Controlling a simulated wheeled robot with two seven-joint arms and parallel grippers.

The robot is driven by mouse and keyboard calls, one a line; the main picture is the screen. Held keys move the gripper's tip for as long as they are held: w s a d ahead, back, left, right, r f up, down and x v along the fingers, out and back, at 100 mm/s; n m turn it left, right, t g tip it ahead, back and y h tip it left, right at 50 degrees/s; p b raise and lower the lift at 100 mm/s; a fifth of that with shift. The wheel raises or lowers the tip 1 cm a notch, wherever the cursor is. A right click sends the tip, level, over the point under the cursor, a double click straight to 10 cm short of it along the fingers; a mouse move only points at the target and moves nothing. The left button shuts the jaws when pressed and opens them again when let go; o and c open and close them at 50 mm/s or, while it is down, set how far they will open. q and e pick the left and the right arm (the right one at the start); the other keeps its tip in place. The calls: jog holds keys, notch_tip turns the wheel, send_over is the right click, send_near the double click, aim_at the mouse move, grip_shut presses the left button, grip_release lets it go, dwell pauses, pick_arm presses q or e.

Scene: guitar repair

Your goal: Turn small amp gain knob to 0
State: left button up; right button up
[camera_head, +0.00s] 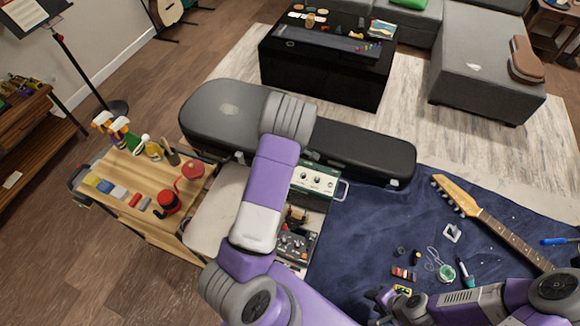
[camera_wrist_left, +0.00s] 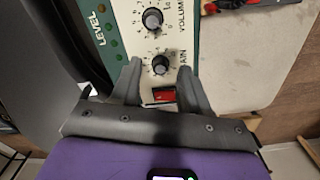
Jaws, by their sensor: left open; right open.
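The small amp (camera_head: 317,181) has a green and cream panel and stands at the middle of the head view, partly hidden behind my left arm. In the left wrist view its gain knob (camera_wrist_left: 160,65) is black and round, with a number scale around it; I cannot read its setting. My left gripper (camera_wrist_left: 160,61) is open, with one fingertip on either side of the gain knob; contact cannot be told. The volume knob (camera_wrist_left: 152,18) is just above it, and a red switch (camera_wrist_left: 163,95) is below. My right gripper (camera_head: 379,298) is open and empty over the blue cloth.
A black guitar case (camera_head: 370,150) lies behind the amp. A pedal (camera_head: 297,243) is in front of it. A wooden cart (camera_head: 120,163) with bottles and tools stands left. On the blue cloth (camera_head: 365,225) lie a guitar neck (camera_head: 510,238) and small parts.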

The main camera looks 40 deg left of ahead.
pick_arm(q)
notch_tip(320, 180, up, 7)
jog(key=shift+f, duration=0.1)
dwell(0.7)
